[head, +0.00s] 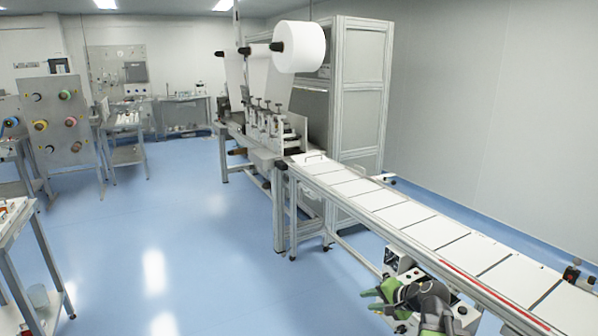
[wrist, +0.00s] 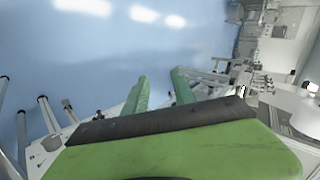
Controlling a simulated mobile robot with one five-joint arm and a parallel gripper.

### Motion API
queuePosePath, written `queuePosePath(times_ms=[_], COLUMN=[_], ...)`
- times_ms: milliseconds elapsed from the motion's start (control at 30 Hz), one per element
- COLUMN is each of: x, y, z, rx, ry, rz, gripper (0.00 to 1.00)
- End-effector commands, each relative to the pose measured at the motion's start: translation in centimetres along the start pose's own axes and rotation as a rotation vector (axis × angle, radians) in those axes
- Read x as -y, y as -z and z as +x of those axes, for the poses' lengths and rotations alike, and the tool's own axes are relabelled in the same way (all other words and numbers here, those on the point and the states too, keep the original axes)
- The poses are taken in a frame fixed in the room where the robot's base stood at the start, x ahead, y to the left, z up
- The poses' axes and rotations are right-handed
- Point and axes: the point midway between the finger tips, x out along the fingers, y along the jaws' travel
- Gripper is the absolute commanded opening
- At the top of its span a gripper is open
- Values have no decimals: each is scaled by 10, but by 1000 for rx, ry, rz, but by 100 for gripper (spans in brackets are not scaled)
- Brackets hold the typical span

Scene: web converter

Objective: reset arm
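My gripper (head: 370,300) shows at the lower right of the head view, with green fingers pointing left. It is beside the near side of the conveyor, over the blue floor. In the wrist view my gripper (wrist: 159,86) has its two green fingers spread apart with nothing between them. It is open and empty. The dark and green body of my gripper fills the bottom of the wrist view.
The conveyor (head: 405,214) with white panels runs along the right, close to my arm. A control box (head: 397,259) sits under its edge. The web machine (head: 262,120) with a white roll (head: 303,47) stands behind. Blue floor (head: 190,225) is open at left.

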Motion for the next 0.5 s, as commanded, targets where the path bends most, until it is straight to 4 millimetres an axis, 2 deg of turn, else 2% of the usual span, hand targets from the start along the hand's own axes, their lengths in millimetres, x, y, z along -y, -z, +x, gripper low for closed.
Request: queuePosePath(times_ms=[33,100,200,300,367,400,500], x=[14,23,26,16,-2,-18,-46], y=[-36,-78,-134,-180,-191,-186,-175], z=[18,37,55,60,54,45,24], rx=[64,140,240,333,379,395,434], ry=[-40,-103,-203,-330,-436,-505,-639], rz=[-82,-189,-352,-525,-626,-664,-732], gripper=[32,32,32,32,32,32,32])
